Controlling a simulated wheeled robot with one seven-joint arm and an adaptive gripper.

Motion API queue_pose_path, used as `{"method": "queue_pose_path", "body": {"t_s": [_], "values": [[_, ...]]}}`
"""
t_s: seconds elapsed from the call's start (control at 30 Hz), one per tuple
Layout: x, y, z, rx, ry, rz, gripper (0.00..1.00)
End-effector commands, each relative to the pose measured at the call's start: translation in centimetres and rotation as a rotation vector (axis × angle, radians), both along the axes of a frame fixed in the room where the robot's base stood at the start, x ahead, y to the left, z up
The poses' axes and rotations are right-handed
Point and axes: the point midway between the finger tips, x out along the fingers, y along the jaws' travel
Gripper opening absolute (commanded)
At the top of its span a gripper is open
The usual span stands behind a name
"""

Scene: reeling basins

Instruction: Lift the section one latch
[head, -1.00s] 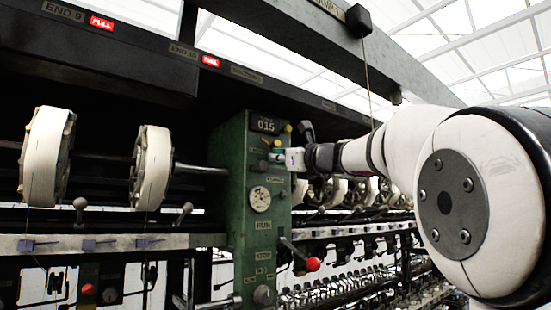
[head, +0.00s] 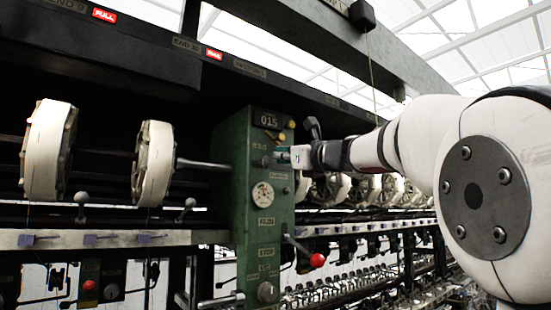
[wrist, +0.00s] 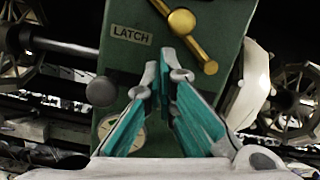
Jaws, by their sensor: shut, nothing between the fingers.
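The brass latch (wrist: 191,38) is a slanted bar with a round boss, beside the LATCH label on the green section post (wrist: 215,20). In the head view the latch shows as small yellow parts (head: 283,137) near the top of the post, under the 015 plate. My gripper (wrist: 166,75) has teal-padded fingers, shut and empty, with the tips just below the latch in the wrist view. I cannot tell whether they touch the post. In the head view my gripper (head: 282,157) is at the post's upper front, partly hidden by its own wrist.
A dark round knob (wrist: 101,91) is left of the fingers. A white dial (head: 262,195) and a red-balled lever (head: 317,260) are lower on the post. White reels (head: 154,163) stand to the left. A beam (head: 330,50) crosses overhead.

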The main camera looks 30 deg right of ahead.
Motion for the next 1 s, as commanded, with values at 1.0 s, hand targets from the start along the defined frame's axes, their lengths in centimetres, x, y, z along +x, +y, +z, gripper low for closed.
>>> {"method": "queue_pose_path", "body": {"t_s": [1.0], "values": [[-14.7, -2.8, -3.0, 0.000, -0.001, 0.000, 0.00]]}}
